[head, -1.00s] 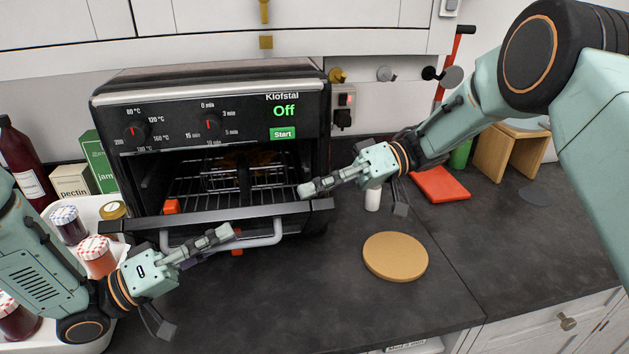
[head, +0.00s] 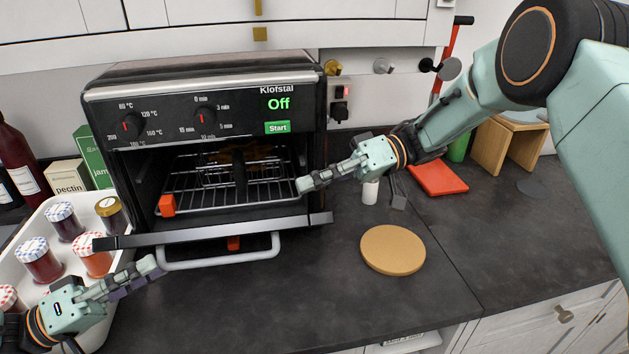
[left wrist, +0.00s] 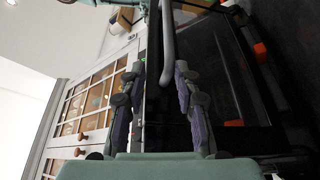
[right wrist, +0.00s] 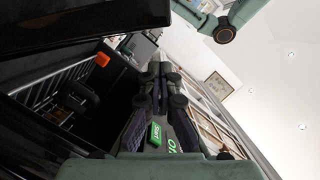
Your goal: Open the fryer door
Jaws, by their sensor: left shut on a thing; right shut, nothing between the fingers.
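The black fryer (head: 205,80) shows "Off" on its display. Its door (head: 215,230) is tipped down and out below the opening, with a grey bar handle (head: 220,262) along it. My left gripper (head: 152,268) is at the handle's left end, shut on the handle; in the left wrist view the handle (left wrist: 167,45) runs between the fingers (left wrist: 160,80), beside the dark door edge. My right gripper (head: 305,185) is shut and empty at the right side of the opening, above the door. In the right wrist view its fingers (right wrist: 160,75) are together.
A wire rack (head: 250,190) sits inside the fryer. A white tray of jars (head: 30,225) stands close on the left, near my left gripper. A round wooden board (head: 393,250) and a red board (head: 437,178) lie to the right. The counter in front is mostly clear.

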